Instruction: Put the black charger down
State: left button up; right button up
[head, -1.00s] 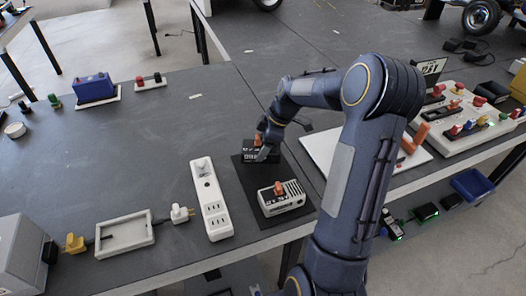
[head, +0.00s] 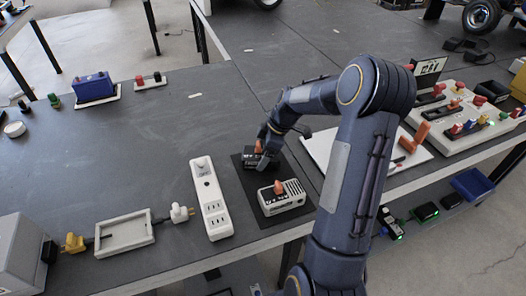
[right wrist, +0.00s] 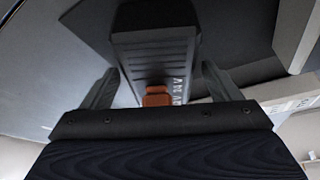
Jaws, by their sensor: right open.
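The black charger (head: 249,163), a dark box with an orange knob on top, is at the far end of a black mat (head: 251,200) and appears to rest on it. My right gripper (head: 261,151) is over the charger, at its orange knob. In the right wrist view the charger (right wrist: 155,55) and its orange knob (right wrist: 157,97) lie between the two fingers (right wrist: 158,70), which are spread with gaps on both sides. The hand partly hides the charger in the head view. My left gripper is not in view.
A white charger (head: 285,203) with an orange knob sits on the mat's near part. A white power strip (head: 212,205) lies left of the mat. A white board (head: 325,150) is to the right. The table's middle left is clear.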

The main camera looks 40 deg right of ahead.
jog(key=shift+r, duration=0.2)
jog(key=v, duration=1.1)
jog(key=s+a+r+m, duration=0.3)
jog(key=s+a+r, duration=0.2)
jog(key=a, duration=0.2)
jog(key=s+a+f+m+t, duration=0.2)
jog(key=s+a+m, duration=0.6)
jog(key=s+a, duration=0.7)
jog(key=shift+s+a+f+m+t, duration=0.35)
jog(key=shift+s+f+m+t, duration=0.05)
jog(key=shift+s+f, duration=0.2)
jog(key=shift+r, duration=0.1)
notch_tip(320, 180, up, 3)
jog(key=p, duration=0.3)
jog(key=shift+r+p, duration=0.15)
jog(key=shift+p, duration=0.15)
